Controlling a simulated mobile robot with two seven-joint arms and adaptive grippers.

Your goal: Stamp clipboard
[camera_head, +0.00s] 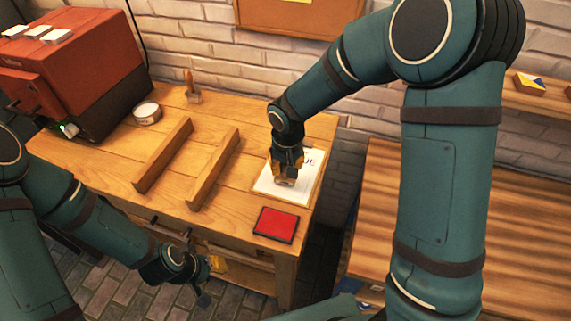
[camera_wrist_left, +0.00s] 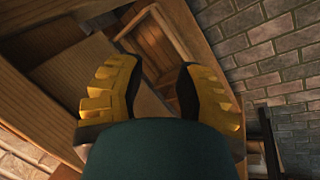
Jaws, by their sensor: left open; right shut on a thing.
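The clipboard (camera_head: 301,196) lies at the right end of the wooden workbench, with a white sheet that shows dark print near its top right. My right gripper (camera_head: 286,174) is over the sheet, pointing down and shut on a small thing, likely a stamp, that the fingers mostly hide. I cannot tell whether that thing touches the paper. A red ink pad (camera_head: 276,224) in a dark frame lies in front of the clipboard. My left gripper (camera_head: 206,273) is open and empty, low in front of the workbench; its yellow fingers stand apart in the left wrist view (camera_wrist_left: 158,88).
Two wooden rails (camera_head: 214,168) stand across the bench's middle. A round tin (camera_head: 147,112) and a wooden-handled tool (camera_head: 192,88) are behind them. A red machine (camera_head: 72,62) fills the bench's left end. An open drawer or shelf is below. A second wooden table is at right.

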